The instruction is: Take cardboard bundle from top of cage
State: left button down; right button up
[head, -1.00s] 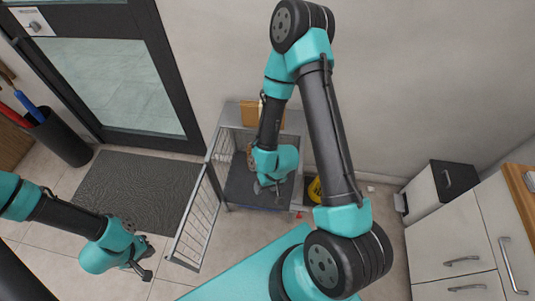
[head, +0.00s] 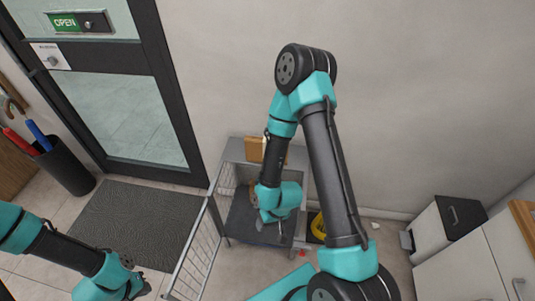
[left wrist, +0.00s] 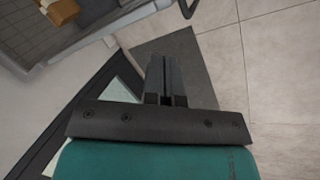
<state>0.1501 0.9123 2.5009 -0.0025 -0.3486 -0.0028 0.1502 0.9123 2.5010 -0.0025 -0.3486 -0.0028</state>
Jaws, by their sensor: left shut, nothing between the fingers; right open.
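The cardboard bundle (head: 253,149) is a small brown block on the grey top of the wire cage (head: 232,151), near the wall. My right arm partly covers it. It also shows at the upper left corner of the left wrist view (left wrist: 62,11). My right gripper (head: 272,222) is open, below and in front of the bundle, over the dark lower part of the cage. It appears to hold nothing. My left gripper (head: 138,291) is shut and empty at the lower left, well away from the cage; its closed fingers show in the left wrist view (left wrist: 166,77).
The cage's wire door (head: 197,250) stands open toward the lower left. A yellow object (head: 318,225) lies right of my right gripper. A dark mat (head: 135,222) lies before the glass door (head: 118,110). White cabinets (head: 470,260) stand at right.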

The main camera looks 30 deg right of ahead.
dwell(0.4)
pick_arm(q)
jog(key=shift+c, duration=2.2)
grip_release()
jog(key=shift+w, duration=0.1)
